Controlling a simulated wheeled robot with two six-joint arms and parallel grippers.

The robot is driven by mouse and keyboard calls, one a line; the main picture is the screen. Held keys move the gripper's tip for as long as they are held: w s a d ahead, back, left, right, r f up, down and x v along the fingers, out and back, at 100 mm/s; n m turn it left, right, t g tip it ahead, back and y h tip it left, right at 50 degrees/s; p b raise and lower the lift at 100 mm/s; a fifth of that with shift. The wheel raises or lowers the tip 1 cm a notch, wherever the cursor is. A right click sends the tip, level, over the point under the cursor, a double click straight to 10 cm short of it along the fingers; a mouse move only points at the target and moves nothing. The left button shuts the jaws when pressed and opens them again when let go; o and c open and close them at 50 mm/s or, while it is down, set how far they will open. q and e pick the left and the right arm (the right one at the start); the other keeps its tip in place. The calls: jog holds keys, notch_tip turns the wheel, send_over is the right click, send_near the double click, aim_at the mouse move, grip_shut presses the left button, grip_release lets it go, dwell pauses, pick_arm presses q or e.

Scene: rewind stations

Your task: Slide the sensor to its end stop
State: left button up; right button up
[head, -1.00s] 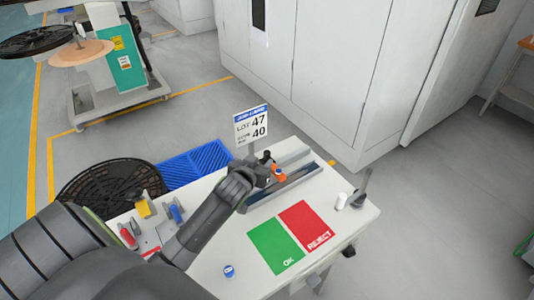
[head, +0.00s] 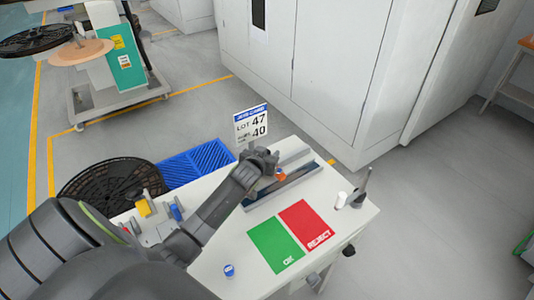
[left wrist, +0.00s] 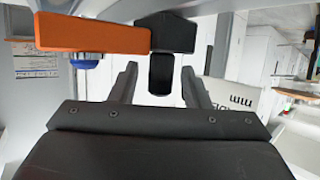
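The sensor (head: 281,174) is a small orange part on the grey rail (head: 298,180) at the back of the white table. In the left wrist view its orange bar (left wrist: 95,36) joins a black block with a black knob (left wrist: 160,76), and a blue round part shows by the bar. My left gripper (head: 272,158) is at the sensor and hides part of it in the head view. In the left wrist view, its two fingers (left wrist: 158,88) are apart, one on each side of the knob, with a visible gap on both sides. My right gripper is out of view.
A sign (head: 251,124) stands behind the rail. A green OK pad (head: 275,245) and red REJECT pad (head: 306,224) lie in front. A white cylinder (head: 341,198) stands at the right.

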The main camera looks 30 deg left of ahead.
pick_arm(q)
grip_shut()
jog(key=s+a+p, duration=0.1)
jog(key=s, duration=0.2)
jog(key=s+a+p, duration=0.2)
jog(key=s, duration=0.2)
jog(key=s+a+p, duration=0.1)
jog(key=s, duration=0.2)
jog(key=shift+s+a, duration=0.25)
jog(key=shift+s, duration=0.1)
jog(key=shift+s+a+p, duration=0.1)
jog(key=shift+s+p, duration=0.2)
jog(key=shift+f, duration=0.1)
jog(key=shift+c, duration=1.4)
grip_release()
jog(key=o, duration=0.3)
jog(key=shift+s+a, duration=0.1)
jog(key=shift+s, duration=0.05)
